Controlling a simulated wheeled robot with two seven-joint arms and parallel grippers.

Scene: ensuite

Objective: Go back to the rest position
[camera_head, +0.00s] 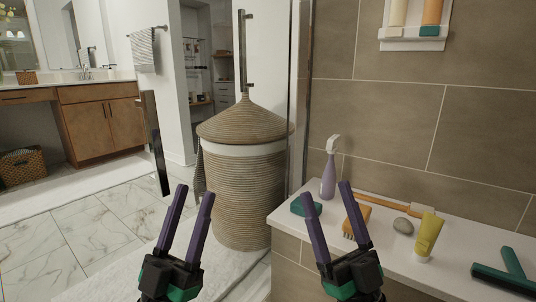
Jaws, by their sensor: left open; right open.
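My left gripper (188,218) is at the lower left of centre, its two purple fingers apart and nothing between them. It shows in front of the white bath mat and the lower left side of a tall woven basket (240,190). My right gripper (328,216) is right of it, also with fingers apart. Its fingers overlap the near left part of a white ledge (385,262) in the picture. An orange brush (357,222) and a teal block (303,206) show close to its fingers; I see no grasp on either.
The ledge holds a purple spray bottle (328,178), a wooden-handled brush (395,205), a grey stone (403,226), a yellow tube (427,236) and a green squeegee (505,276). A tiled wall (480,130) stands behind. Open marble floor (95,235) lies left, before a wooden vanity (103,118).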

